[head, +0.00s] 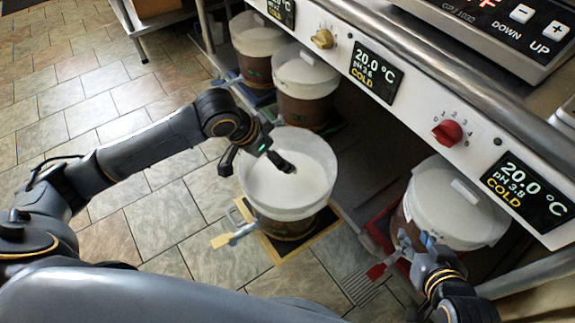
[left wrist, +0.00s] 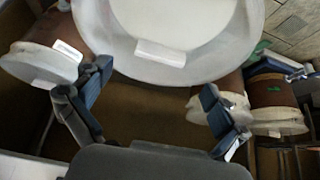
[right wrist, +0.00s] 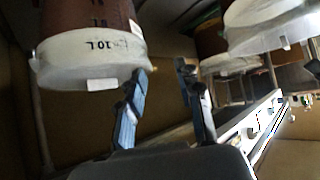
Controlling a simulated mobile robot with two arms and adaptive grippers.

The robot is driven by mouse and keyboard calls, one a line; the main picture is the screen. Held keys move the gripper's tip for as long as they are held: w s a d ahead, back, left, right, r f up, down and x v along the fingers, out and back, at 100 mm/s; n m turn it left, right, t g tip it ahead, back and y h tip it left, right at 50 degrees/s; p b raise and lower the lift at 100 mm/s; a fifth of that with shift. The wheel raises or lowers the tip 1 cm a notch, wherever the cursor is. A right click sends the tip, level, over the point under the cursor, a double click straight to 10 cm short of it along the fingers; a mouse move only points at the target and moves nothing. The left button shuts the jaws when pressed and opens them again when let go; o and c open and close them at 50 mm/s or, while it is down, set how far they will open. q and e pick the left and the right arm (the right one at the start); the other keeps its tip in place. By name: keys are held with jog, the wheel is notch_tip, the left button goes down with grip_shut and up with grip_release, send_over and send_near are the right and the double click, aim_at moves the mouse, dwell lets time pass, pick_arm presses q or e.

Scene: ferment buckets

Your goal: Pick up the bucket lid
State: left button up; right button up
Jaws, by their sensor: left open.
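A brown bucket (head: 285,226) with a round white lid (head: 310,185) stands pulled out on a yellow-edged floor mat. In the left wrist view, the lid (left wrist: 215,45) carries a raised white handle (left wrist: 160,52). My left gripper (head: 255,165) is over this lid, its fingers open and apart. In the left wrist view, the handle lies ahead of the gap between the fingertips; the gripper is empty. In the head view, the gripper hides the handle. My right gripper (head: 415,243) is open and empty beside the right-hand bucket; its fingers also show in the right wrist view (right wrist: 165,75).
Another lidded bucket (head: 455,205) stands at right under the counter. Two more lidded buckets, one (head: 258,35) behind the other (head: 306,72), stand at the back. A counter front (head: 410,95) with knobs and displays overhangs them. Tiled floor (head: 95,105) is free at left.

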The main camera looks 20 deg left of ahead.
aim_at(287, 159)
pick_arm(q)
jog(key=b+x, duration=0.1)
jog(key=x, duration=0.1)
jog(key=shift+w+d+f, duration=0.15)
jog(key=shift+f, duration=0.15)
jog(key=shift+b+x, duration=0.75)
jog(key=shift+x, duration=0.35)
pick_arm(e)
jog(key=w+a+r+t+y, duration=0.2)
jog(key=w+r+t, duration=0.3)
jog(key=r, duration=0.5)
jog(key=shift+w+a+t, duration=0.4)
jog(key=shift+a+t, duration=0.1)
jog(key=shift+t, duration=0.5)
pick_arm(q)
jog(key=shift+c, duration=0.4)
jog(key=c, duration=1.3)
jog(key=shift+o, duration=0.2)
jog(key=shift+r, duration=0.1)
pick_arm(e)
jog(key=shift+f, duration=0.1)
